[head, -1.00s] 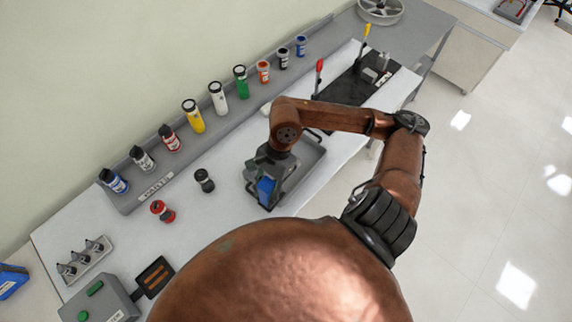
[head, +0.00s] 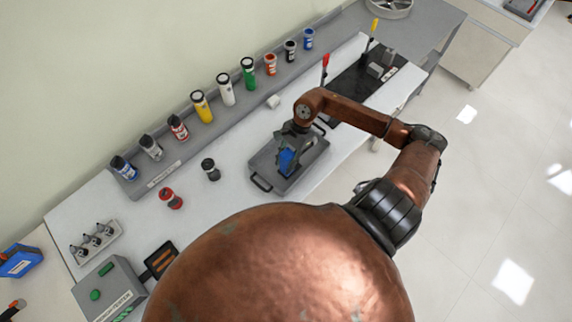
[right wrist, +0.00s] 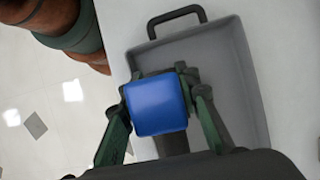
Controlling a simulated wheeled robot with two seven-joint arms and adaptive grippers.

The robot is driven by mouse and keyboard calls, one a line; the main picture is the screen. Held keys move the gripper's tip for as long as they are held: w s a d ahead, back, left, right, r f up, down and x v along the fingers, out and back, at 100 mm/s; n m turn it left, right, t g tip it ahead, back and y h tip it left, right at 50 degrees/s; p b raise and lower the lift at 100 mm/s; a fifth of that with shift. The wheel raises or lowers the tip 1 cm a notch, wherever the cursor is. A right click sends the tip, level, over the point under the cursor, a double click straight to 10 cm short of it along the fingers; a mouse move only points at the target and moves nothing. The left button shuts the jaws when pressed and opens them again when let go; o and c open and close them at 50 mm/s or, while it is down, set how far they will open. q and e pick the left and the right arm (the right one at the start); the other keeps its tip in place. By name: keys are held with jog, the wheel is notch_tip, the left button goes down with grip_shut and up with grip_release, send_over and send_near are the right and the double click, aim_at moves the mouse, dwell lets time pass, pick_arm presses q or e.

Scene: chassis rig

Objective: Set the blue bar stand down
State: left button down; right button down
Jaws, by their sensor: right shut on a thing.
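The blue bar stand (head: 287,160) is a blue block in the head view, at my right gripper over the grey tray (head: 262,162). In the right wrist view the blue block (right wrist: 158,104) sits between the two fingers of my right gripper (right wrist: 160,108), which is shut on it. The tray (right wrist: 226,60) is below and around it in that view, with a dark handle at its far end. I cannot tell whether the stand touches the tray floor. Its lower part is hidden. My left gripper is not in view.
A row of bottles and jars (head: 203,106) stands on the grey ledge at the back. A black plate (head: 355,85) with red and yellow levers lies beyond.

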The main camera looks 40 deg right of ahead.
aim_at(283, 173)
jog(key=shift+w+d+f, duration=0.1)
jog(key=shift+d+f, duration=0.05)
jog(key=shift+f, duration=0.05)
notch_tip(283, 173, down, 3)
jog(key=shift+w+d+r+p, duration=0.1)
jog(key=shift+r+p, duration=0.05)
jog(key=shift+p, duration=0.6)
jog(key=shift+f, duration=0.3)
jog(key=shift+f, duration=0.2)
jog(key=c, duration=1.5)
grip_release()
jog(key=shift+o, duration=0.2)
jog(key=shift+r, duration=0.1)
